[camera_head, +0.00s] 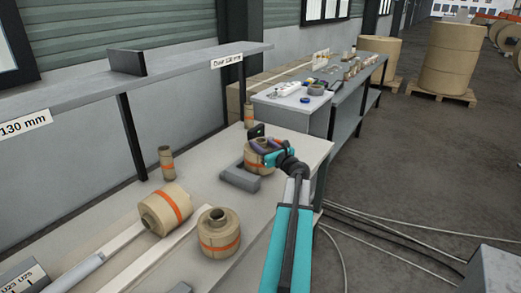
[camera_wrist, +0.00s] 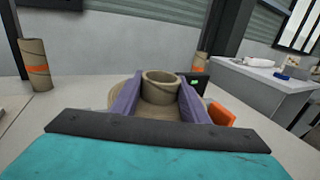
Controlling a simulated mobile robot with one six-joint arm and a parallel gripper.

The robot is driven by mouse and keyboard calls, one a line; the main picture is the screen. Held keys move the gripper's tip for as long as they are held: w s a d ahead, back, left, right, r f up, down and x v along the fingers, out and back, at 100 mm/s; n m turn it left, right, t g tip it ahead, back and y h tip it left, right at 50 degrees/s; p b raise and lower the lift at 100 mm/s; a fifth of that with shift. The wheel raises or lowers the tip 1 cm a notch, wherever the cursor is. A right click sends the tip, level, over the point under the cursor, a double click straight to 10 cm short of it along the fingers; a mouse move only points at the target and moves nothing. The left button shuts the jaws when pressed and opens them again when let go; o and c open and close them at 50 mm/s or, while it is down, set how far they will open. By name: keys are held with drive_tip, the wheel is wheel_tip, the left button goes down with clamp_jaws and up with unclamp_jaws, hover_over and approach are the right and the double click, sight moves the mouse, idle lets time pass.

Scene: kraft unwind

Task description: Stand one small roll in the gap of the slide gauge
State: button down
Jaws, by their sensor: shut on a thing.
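My gripper (camera_head: 275,150) has its purple fingers shut on a small brown kraft roll (camera_head: 254,163) with an orange band. In the wrist view the roll's pale core (camera_wrist: 160,88) stands up between the two fingers (camera_wrist: 160,100). The roll looks upright, at the slide gauge, whose grey part (camera_head: 238,181) lies to its front left and whose black upright plate (camera_head: 256,131) stands behind it. The fingers and roll hide part of the gauge; I cannot tell whether the roll touches the bench or the jaws.
One banded roll (camera_head: 166,209) lies on its side and another (camera_head: 218,240) stands upright nearer me. Slim rolls stand at the back left (camera_head: 167,163) and back right (camera_head: 249,116). A grey shelf (camera_head: 180,61) overhangs the bench. A side table (camera_head: 292,113) with small items stands beyond.

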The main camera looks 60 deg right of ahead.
drive_tip(key=shift+f, duration=1.2)
drive_tip(key=shift+f, duration=0.15)
drive_tip(key=c, duration=1)
unclamp_jaws()
drive_tip(key=b+v, duration=0.2)
drive_tip(key=v, duration=1)
